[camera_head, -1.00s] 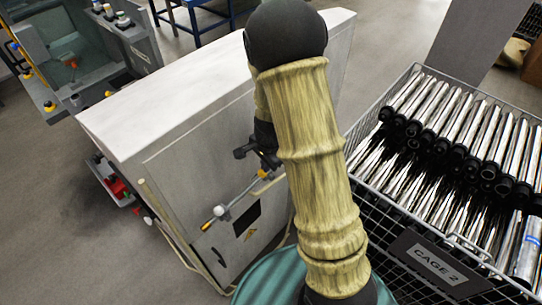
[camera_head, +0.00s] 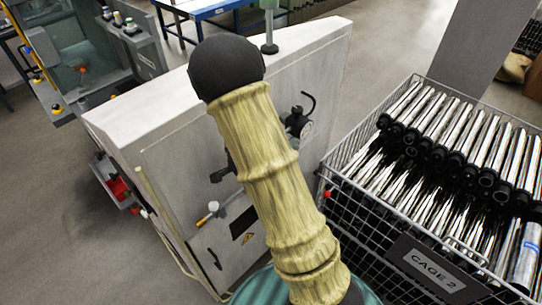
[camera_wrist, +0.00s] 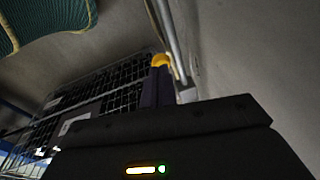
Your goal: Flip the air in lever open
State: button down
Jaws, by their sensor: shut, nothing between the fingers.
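The machine's pale panel (camera_head: 170,160) stands left of the cage in the head view. On it are a thin pipe with a white knob and orange tip (camera_head: 212,208), a black hooked handle beside a round gauge (camera_head: 305,106), and a dark handle low down (camera_head: 216,258). I cannot tell which is the air in lever; no label is readable. My arm covers the middle of the panel. My gripper (camera_wrist: 160,62) shows in the wrist view as dark fingers with a yellow tip, shut and empty. A grey pipe runs close behind the tip; I cannot tell whether they touch.
A wire cage marked CAGE 2 (camera_head: 435,268), full of shiny tubes, stands close right of my arm. A grey workstation (camera_head: 85,60) is at the upper left and a blue table (camera_head: 205,12) behind. Open floor lies at the left.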

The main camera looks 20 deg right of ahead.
jog(key=shift+s+a+f+b, duration=0.15)
jog(key=shift+a+f+b, duration=0.15)
jog(key=shift+f, duration=0.3)
jog(key=shift+s+a+f+b, duration=0.1)
jog(key=shift+a+f+b, duration=0.25)
jog(key=shift+f, duration=0.3)
jog(key=shift+s+a+f+b, duration=0.15)
jog(key=shift+f+b, duration=0.25)
jog(key=shift+f, duration=0.2)
jog(key=shift+r, duration=0.1)
notch_tip(320, 180, up, 17)
jog(key=s+a+p, duration=0.1)
jog(key=s+p, duration=0.1)
jog(key=s, duration=0.1)
jog(key=shift+a, duration=0.1)
